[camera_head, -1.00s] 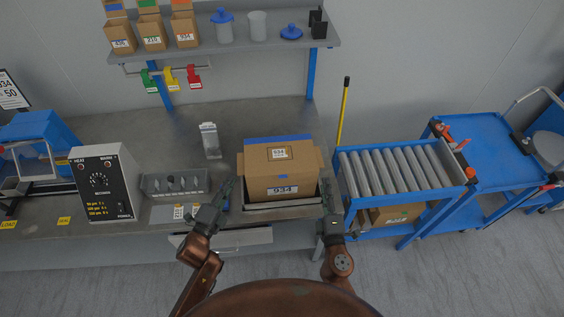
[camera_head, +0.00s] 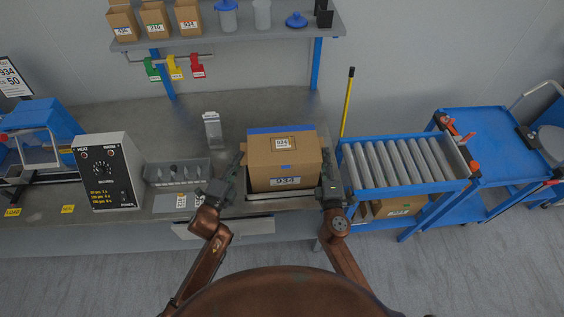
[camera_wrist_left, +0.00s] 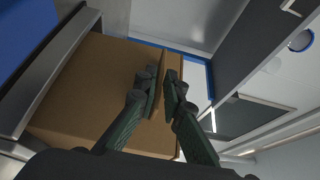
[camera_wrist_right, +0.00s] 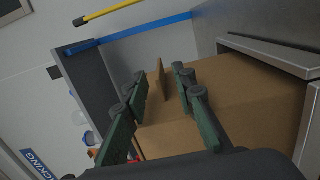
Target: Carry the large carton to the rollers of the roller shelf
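The large carton (camera_head: 285,165), brown and labelled 934, sits upright at the front of the bench, its side flaps sticking out. My left gripper (camera_head: 238,162) is at its left side. In the left wrist view its fingers (camera_wrist_left: 160,92) are close together with a carton flap between them, apparently pinching it. My right gripper (camera_head: 327,170) is at the right side. In the right wrist view its fingers (camera_wrist_right: 160,85) stand either side of the other flap with gaps showing. The roller shelf (camera_head: 395,162) with its grey rollers stands right of the bench; the rollers are empty.
Another carton (camera_head: 398,206) lies under the rollers. A yellow pole (camera_head: 346,103) stands between bench and rollers. A blue cart (camera_head: 490,135) is at the far right. A white bottle (camera_head: 212,130), a grey bin (camera_head: 178,173) and a control box (camera_head: 107,172) stand left of the carton.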

